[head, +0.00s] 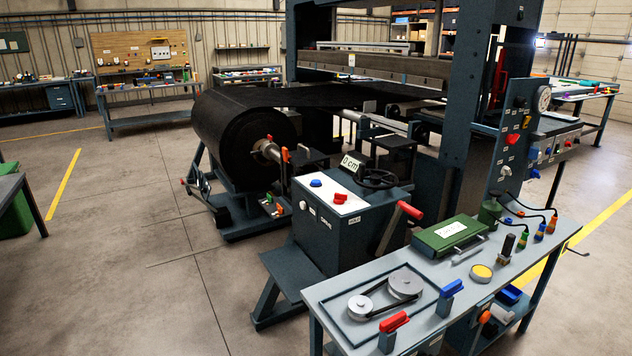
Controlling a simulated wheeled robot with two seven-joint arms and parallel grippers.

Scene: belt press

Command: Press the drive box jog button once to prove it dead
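The drive box (333,243) is a dark cabinet at the middle of the head view, on a dark stand. Its sloped top has a white panel (327,191) with a blue knob or button (316,183) and a red one (340,198). A pale round button (303,206) sits on its front face beside small labels. The lettering is too small to tell surely which one is the jog button. A red-handled lever (402,222) stands at the box's right side. Neither gripper is in view.
A workbench (330,290) with a belt-and-pulley tray, red and blue handled tools and a green case (449,236) stands close at the right front. A black roll (240,130) and the press frame (470,100) are behind. Open floor (110,260) lies to the left.

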